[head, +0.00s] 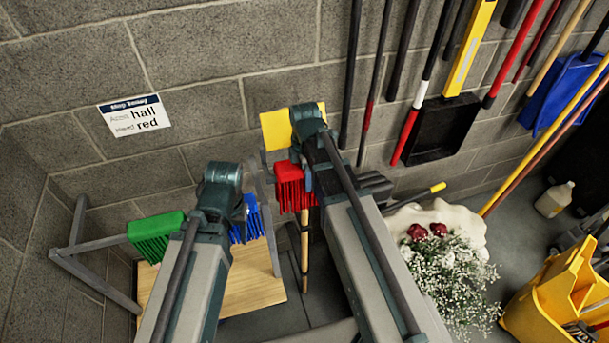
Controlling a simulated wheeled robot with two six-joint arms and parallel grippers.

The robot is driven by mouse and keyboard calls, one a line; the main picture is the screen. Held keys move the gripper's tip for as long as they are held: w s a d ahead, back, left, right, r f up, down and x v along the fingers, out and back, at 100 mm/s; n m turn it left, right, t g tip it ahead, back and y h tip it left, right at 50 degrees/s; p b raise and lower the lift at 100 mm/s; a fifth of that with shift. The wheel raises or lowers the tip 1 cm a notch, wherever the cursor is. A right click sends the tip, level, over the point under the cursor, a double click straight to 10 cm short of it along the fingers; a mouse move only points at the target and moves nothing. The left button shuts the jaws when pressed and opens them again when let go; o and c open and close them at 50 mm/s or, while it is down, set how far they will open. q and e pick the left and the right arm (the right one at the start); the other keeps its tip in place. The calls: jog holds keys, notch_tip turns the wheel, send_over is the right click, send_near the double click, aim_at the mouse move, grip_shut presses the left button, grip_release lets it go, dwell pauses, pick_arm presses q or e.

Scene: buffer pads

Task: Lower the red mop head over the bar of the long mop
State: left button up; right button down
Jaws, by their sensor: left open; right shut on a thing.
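The red mop head (290,188) is a block with hanging red strands, in the middle of the head view, partly behind my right arm. My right gripper (309,182) is at its right side and shut on it; the fingers are mostly hidden. A wooden pole with black parts (305,236) stands upright below the red head. It looks like the long mop; its bar is not clearly seen, so I cannot tell whether the head touches it. My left gripper (228,208) is open, near a blue mop head (247,222), its fingers largely hidden by my arm.
A green mop head (156,230) hangs by grey rails (85,262) over a wooden board (265,290) at left. White flowers (450,275) and a yellow bucket (550,300) stand at right. Long-handled tools line the wall.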

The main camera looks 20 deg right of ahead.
jog(key=shift+c, duration=1.9)
grip_release()
jog(key=shift+s, duration=0.1)
jog(key=o, duration=0.4)
jog(key=shift+f, duration=0.1)
jog(key=shift+r, duration=0.2)
notch_tip(320, 180, up, 14)
jog(key=p, duration=1.4)
jog(key=shift+f, duration=0.25)
